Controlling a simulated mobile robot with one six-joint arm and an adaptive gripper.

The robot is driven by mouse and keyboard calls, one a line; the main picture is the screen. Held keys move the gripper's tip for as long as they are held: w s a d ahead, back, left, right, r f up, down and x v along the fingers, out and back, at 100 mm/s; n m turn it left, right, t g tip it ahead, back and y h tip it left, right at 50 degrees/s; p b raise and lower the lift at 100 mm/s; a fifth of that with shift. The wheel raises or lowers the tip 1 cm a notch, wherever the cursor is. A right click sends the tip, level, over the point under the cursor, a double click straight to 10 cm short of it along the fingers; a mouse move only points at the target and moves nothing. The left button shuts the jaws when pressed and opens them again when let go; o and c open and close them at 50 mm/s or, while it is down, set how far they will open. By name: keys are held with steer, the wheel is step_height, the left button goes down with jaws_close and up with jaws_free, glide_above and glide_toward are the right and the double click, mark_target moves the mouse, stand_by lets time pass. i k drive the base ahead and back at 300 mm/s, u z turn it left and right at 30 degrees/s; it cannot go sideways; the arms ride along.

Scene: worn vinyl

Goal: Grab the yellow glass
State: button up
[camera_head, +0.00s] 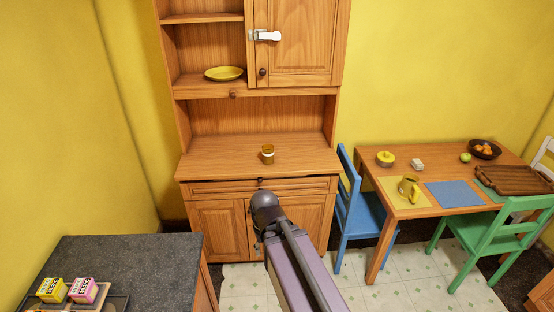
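A small amber-yellow glass (267,149) with a pale band around it stands upright on the counter of the wooden hutch (215,160), near the middle. My arm reaches up from the bottom of the view and ends in front of the hutch drawers, below and apart from the glass. The fingers of my gripper are hidden behind the arm's dark rounded end, so I cannot see whether they hold anything.
A yellow plate (223,73) lies on the shelf above. On the right, a table (400,160) holds a yellow mug (408,187), a lidded yellow pot (385,158) and a dark bowl (485,149). A blue chair (362,214) stands right of the hutch. A dark counter (130,255) is at lower left.

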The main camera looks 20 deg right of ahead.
mark_target(268, 154)
steer(key=u, duration=0.1)
steer(key=i, duration=0.95)
steer(key=z, duration=0.05)
